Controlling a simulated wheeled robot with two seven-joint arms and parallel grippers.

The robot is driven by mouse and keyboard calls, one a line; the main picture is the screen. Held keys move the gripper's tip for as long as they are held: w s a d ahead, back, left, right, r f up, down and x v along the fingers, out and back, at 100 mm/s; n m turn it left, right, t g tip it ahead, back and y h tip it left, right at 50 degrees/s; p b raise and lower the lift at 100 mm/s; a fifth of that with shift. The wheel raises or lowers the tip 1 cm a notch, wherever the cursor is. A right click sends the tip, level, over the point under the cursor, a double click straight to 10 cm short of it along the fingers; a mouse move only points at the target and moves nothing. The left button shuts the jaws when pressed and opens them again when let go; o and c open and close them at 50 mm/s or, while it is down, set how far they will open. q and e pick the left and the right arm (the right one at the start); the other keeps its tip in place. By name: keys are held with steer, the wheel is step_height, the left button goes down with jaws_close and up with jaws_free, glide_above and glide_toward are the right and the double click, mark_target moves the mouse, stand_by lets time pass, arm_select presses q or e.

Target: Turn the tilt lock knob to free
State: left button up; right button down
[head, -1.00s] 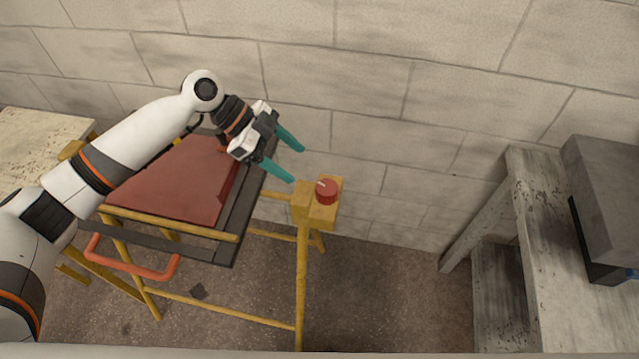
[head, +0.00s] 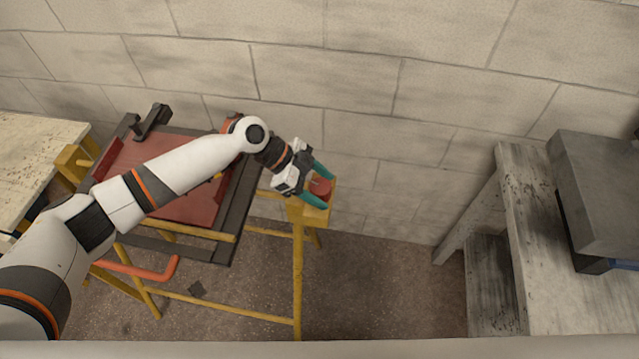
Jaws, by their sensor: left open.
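The red tilt lock knob (head: 321,187) sits on a yellow block (head: 312,214) at the right end of the yellow frame bench. My left gripper (head: 322,188) is open, with its teal fingers on either side of the knob, one behind and one in front. The fingers hide part of the knob, and I cannot tell whether they touch it. My right gripper is not in view.
A red panel in a dark frame (head: 236,215) lies on the yellow stand, partly behind my left arm. An orange handle (head: 150,272) sticks out below. A worn grey table (head: 545,230) with a grey box (head: 605,190) stands at right. A pale table (head: 35,150) is at left.

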arm_select(q)
steer(key=c, duration=1)
steer(key=shift+s+r+n+t+p, duration=0.1)
steer(key=shift+r+n+t+p, duration=0.1)
steer(key=shift+n+t+p, duration=0.75)
steer(key=shift+f+n+t+p, duration=0.15)
steer(key=shift+n+t+p, duration=0.1)
steer(key=shift+n+p, duration=0.25)
steer(key=o, duration=1)
steer(key=shift+a, duration=0.1)
